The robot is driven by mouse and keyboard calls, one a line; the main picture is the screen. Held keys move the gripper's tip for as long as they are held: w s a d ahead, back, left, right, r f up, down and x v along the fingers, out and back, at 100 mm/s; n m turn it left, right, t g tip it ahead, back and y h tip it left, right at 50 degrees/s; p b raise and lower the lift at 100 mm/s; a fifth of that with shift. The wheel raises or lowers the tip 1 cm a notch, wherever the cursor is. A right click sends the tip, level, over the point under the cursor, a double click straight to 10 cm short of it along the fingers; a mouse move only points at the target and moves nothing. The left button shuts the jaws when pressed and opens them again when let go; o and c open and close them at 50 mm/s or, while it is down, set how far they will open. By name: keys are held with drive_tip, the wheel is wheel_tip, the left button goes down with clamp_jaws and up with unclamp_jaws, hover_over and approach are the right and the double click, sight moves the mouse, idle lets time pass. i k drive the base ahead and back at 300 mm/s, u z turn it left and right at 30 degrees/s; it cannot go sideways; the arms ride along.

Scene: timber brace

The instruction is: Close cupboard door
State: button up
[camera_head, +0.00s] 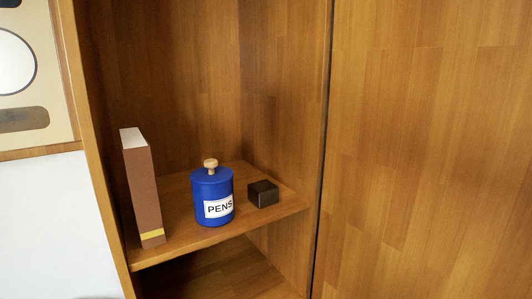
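The cupboard (165,70) is brown wood and its left part stands open, with the inside and a shelf (185,243) in plain view. A large flat wooden panel (430,150), which looks like the cupboard door, fills the right side of the view. A dark upright gap separates it from the open compartment. No handle shows on it, and I cannot tell whether it slides or swings. Its top, bottom and right edges are out of view. My gripper is not in view.
On the shelf stand a brown book (142,190), a blue lidded jar (211,188) marked PENS and a small dark cube (263,193). Left of the cupboard are a white wall (50,220) and part of a framed picture (50,85).

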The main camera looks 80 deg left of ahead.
sight(427, 194)
drive_tip(key=z, duration=0.05)
drive_tip(key=i, duration=0.7)
drive_tip(key=u, duration=3.3)
drive_tip(key=k, duration=0.5)
drive_tip(key=z, duration=1)
drive_tip(key=i, duration=0.25)
drive_tip(key=z, duration=0.35)
